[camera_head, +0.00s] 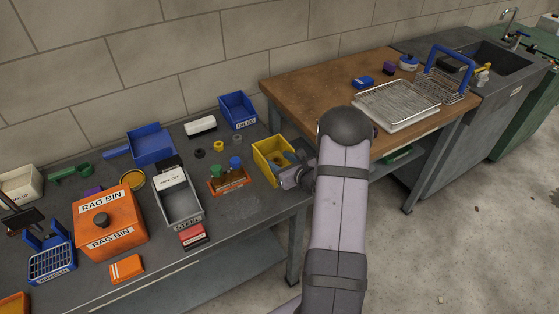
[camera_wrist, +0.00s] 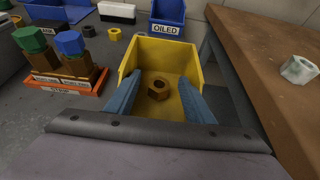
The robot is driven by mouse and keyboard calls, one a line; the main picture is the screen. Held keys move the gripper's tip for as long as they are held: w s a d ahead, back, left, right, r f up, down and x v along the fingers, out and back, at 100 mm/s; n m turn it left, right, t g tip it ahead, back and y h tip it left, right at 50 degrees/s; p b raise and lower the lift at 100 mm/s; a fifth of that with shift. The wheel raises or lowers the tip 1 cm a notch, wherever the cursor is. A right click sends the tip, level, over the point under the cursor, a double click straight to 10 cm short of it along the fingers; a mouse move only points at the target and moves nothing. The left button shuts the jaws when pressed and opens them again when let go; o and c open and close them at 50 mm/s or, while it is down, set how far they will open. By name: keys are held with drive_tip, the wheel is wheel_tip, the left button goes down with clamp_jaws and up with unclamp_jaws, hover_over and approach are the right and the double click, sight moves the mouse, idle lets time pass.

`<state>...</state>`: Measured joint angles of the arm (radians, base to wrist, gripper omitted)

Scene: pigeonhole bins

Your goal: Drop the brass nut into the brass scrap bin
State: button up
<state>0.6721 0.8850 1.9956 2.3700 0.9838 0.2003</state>
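The brass nut (camera_wrist: 158,88) is a hexagonal ring inside the yellow bin (camera_wrist: 190,55), showing against its inner floor. The yellow bin also stands near the front right end of the dark bench in the head view (camera_head: 263,170). No label on it is readable. My gripper (camera_wrist: 158,90) is at the bin's near side, with its two blue fingers pointing into it. The fingers are apart, with visible gaps on both sides of the nut. In the head view my gripper (camera_head: 291,176) is beside the bin's right side and partly hides it.
A blue OILED bin (camera_head: 238,110) stands behind. A grey STEEL bin (camera_head: 180,205) and an orange tray (camera_head: 229,185) with green-topped and blue-topped items stand to the left. A yellow ring (camera_head: 218,146) lies behind the tray. A wooden bench (camera_head: 310,90) is on the right.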

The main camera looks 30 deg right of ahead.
drive_tip(key=shift+s, duration=1.8)
drive_tip(key=shift+p+v, duration=0.8)
drive_tip(key=shift+v, duration=3.2)
